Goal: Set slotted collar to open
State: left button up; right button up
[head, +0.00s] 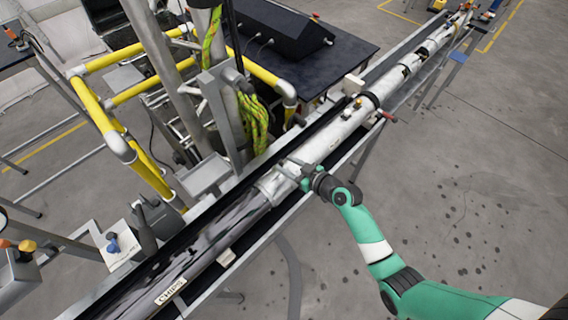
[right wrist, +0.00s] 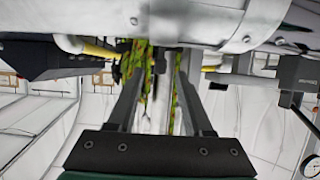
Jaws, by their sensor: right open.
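A long pipe (head: 325,142) lies in a trough and runs diagonally from the lower left to the upper right. A light metal sleeve (head: 268,187), which looks like the slotted collar, sits around the pipe where the dark section meets the pale one. It also seems to be the curved metal surface with a band and a screw across the top of the right wrist view (right wrist: 195,22). The slot cannot be made out. My right gripper (head: 288,172) is at the collar's upper-right end. Its fingers (right wrist: 163,62) are apart with nothing between them; contact is unclear. My left gripper is out of view.
A yellow railing (head: 150,88) and grey posts stand beyond the trough, with a green-yellow rope (head: 254,125) hanging close behind the collar. A black table (head: 310,60) is farther back. Open floor (head: 470,200) lies to the right.

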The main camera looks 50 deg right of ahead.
jog(key=shift+x, duration=0.95)
grip_shut()
dwell(0.7)
